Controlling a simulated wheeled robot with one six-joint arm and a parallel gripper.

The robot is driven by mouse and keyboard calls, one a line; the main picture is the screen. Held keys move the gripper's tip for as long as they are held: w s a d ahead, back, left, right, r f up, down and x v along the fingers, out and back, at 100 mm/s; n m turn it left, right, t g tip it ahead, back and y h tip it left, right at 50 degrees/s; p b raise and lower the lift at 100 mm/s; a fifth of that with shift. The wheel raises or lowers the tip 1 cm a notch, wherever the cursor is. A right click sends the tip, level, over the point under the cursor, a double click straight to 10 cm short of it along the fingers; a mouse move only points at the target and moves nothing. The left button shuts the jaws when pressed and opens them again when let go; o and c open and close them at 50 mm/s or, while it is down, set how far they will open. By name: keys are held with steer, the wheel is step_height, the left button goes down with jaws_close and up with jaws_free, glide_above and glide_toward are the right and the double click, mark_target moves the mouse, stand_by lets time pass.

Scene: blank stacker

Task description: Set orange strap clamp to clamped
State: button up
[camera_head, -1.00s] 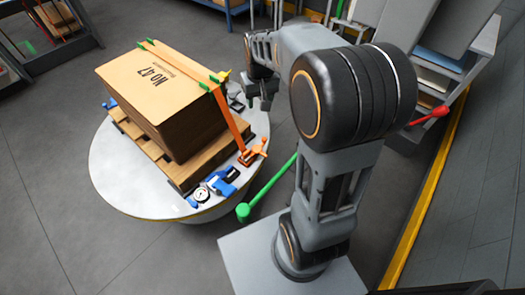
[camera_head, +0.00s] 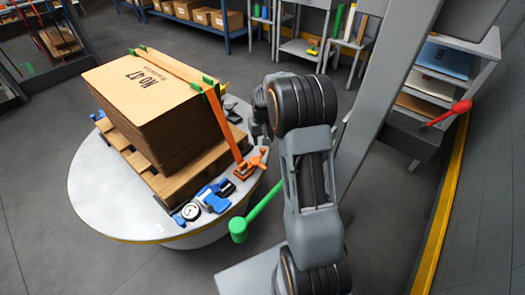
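The orange strap (camera_head: 227,130) runs over the top of a stack of brown sheets (camera_head: 135,85) and down its right side. It ends at the orange strap clamp (camera_head: 249,164) on the round grey table's right edge. The clamp has a small base and an orange handle piece sticking up at its right; whether it is clamped is too small to tell. My gripper (camera_head: 260,135) hangs just above and behind the clamp, apart from the stack. My arm partly covers it, and its finger gap is not clear.
The stack sits on a wooden pallet (camera_head: 190,183) on the round table (camera_head: 100,195). A blue tool (camera_head: 215,197) and a round gauge (camera_head: 190,211) lie near the clamp. A green-ended lever (camera_head: 239,230) sticks out in front. Shelving (camera_head: 440,75) stands at the right.

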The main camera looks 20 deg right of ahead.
mark_target(263, 149)
steer(key=shift+f+b, duration=0.65)
steer(key=shift+f, duration=1.8)
steer(key=shift+c, duration=0.5)
steer(key=c, duration=0.8)
steer(key=shift+c, duration=0.2)
